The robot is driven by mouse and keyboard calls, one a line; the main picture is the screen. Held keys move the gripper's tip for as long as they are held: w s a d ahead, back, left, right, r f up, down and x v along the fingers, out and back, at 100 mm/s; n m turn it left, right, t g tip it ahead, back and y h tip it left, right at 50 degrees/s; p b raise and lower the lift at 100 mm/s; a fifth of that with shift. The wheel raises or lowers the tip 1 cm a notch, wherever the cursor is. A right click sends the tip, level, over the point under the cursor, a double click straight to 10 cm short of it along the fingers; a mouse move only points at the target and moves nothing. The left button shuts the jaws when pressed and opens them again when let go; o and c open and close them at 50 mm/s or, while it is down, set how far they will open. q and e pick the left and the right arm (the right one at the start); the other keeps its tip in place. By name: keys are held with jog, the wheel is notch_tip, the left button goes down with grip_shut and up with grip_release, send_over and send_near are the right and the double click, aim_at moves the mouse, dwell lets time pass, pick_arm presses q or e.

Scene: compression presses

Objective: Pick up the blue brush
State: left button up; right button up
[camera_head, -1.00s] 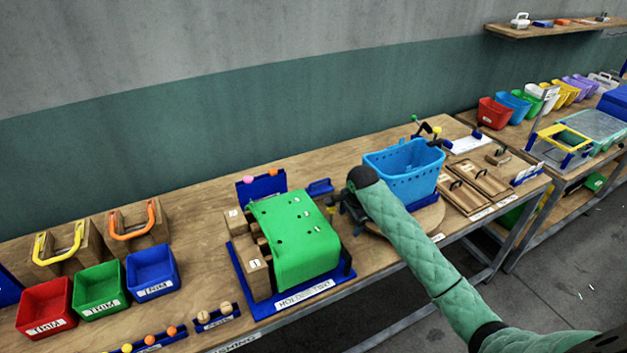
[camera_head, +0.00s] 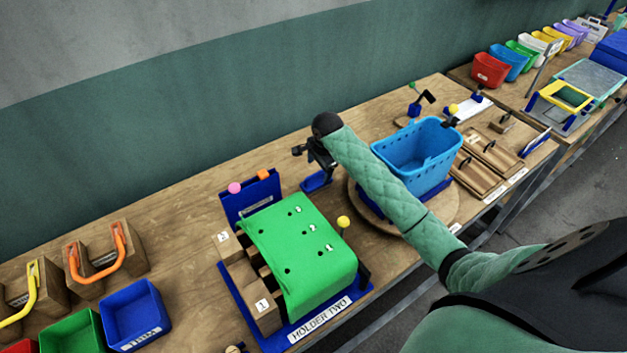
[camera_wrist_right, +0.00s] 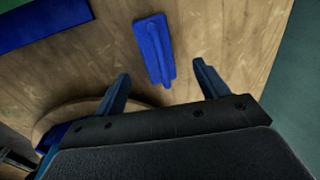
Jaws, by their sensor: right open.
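The blue brush (camera_head: 316,181) lies on the wooden table behind the green-covered holder, and part of it is hidden by my right gripper in the head view. In the right wrist view the blue brush (camera_wrist_right: 154,48) lies flat, with a raised ridge along its length. My right gripper (camera_head: 308,158) is open and empty above the table, close to the brush. In the wrist view its two fingers (camera_wrist_right: 162,82) are spread, with the brush ahead of them and roughly between them. My left gripper is not in view.
A green-covered holder labelled HOLDER TWO (camera_head: 300,250) stands in front of the brush. A blue stand (camera_head: 250,197) with pink and orange knobs is left of it. A blue basket (camera_head: 415,158) on a round wooden turntable (camera_head: 440,218) stands to the right, beside my forearm.

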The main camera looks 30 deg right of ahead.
aim_at(317, 181)
jog(key=shift+w+a+f, duration=0.1)
jog(key=shift+w+f, duration=0.1)
jog(key=shift+f, duration=1.45)
jog(key=shift+w+f, duration=0.2)
jog(key=shift+f, duration=1.4)
jog(key=c, duration=1.1)
